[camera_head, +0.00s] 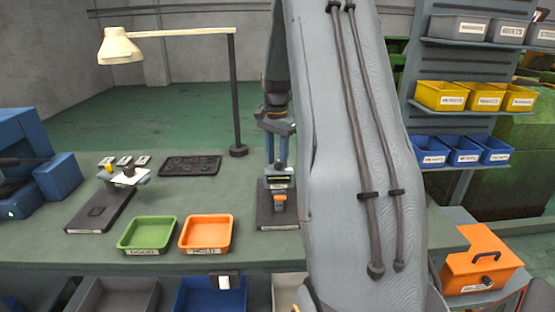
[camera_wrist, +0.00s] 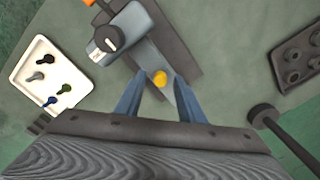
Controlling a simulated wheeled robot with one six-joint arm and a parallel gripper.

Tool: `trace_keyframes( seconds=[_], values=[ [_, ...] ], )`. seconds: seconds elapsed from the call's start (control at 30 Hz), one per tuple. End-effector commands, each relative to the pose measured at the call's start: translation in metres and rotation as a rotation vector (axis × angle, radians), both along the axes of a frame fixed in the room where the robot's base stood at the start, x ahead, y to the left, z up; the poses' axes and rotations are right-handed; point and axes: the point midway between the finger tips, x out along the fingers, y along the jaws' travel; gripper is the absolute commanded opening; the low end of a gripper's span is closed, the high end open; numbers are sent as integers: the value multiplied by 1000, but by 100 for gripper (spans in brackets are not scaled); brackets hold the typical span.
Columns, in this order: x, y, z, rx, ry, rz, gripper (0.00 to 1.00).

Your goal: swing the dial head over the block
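My gripper (camera_head: 277,160) points down over a small device on the bench, just left of my large arm link. In the wrist view my gripper (camera_wrist: 159,76) is open, with a blue finger on each side of a small yellow knob (camera_wrist: 161,78). Gaps show between the knob and both fingers. The knob sits on a light grey bar of the device. A blue-grey head (camera_wrist: 125,30) with a round black part lies beyond it, over a dark base plate (camera_wrist: 178,52). An orange part (camera_head: 280,200) shows at the device's front. I cannot clearly identify the block.
A white tray (camera_wrist: 20,75) with several key-like pieces is left in the wrist view. A dark holed tray (camera_head: 190,158) and a lamp post (camera_head: 236,95) stand left of my gripper. Green (camera_head: 122,243) and orange (camera_head: 184,243) trays sit at the bench front.

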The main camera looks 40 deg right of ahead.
Motion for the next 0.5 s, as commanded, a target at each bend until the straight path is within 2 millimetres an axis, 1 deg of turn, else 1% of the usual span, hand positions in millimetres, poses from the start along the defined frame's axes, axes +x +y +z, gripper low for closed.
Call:
trace_keyframes(
  seconds=[0.13,0.3,0.5],
  values=[
    [1,-1,18,-2,-4,0,36],
    [1,-1,47,-3,-6,0,36],
    [0,0,70,-2,-3,0,36]
  ],
)
